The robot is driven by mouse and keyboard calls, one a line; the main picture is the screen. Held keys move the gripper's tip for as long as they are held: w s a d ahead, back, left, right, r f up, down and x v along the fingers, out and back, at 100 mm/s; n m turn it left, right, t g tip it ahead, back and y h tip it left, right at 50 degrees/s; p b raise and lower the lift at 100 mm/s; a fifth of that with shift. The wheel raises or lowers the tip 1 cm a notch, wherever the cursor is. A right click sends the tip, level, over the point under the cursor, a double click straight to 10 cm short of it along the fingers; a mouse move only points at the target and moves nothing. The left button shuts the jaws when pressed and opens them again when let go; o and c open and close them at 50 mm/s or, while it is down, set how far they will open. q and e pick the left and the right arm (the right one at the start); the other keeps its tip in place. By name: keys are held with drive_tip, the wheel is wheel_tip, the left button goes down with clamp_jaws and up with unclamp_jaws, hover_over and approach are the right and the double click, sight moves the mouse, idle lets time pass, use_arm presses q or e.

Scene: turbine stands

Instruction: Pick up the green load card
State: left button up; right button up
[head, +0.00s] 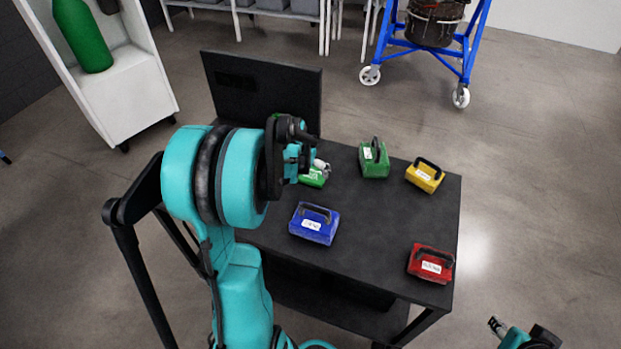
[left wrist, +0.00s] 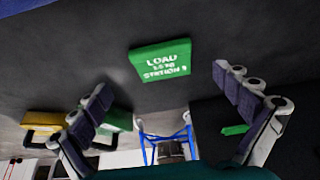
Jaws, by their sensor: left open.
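The green load card (left wrist: 160,62) has white lettering that starts with "LOAD" and sits at the dark table surface in the left wrist view. In the head view, part of the card (head: 313,179) shows beneath my left gripper (head: 310,163). In the left wrist view, my left gripper (left wrist: 172,110) is open, its fingers spread to either side with a gap between them and the card. Nothing is between the fingertips. My right gripper (head: 496,325) is at the lower right of the head view, away from the table; its finger opening is unclear.
The dark table (head: 385,225) also holds a green block (head: 375,162), a yellow block (head: 424,176), a blue block (head: 314,223) and a red block (head: 431,263), all with handles. A dark upright panel (head: 260,85) stands at the back left. A blue wheeled stand (head: 468,55) is behind.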

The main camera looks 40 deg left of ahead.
sight(309, 179)
use_arm(q)
drive_tip(key=b+x, duration=0.1)
drive_tip(key=x, duration=0.2)
drive_tip(key=b+x, duration=0.2)
drive_tip(key=x, duration=0.2)
drive_tip(key=shift+s, duration=0.25)
drive_tip(key=shift+s+r, duration=0.1)
drive_tip(key=shift+c, duration=0.6)
drive_tip(key=c, duration=0.8)
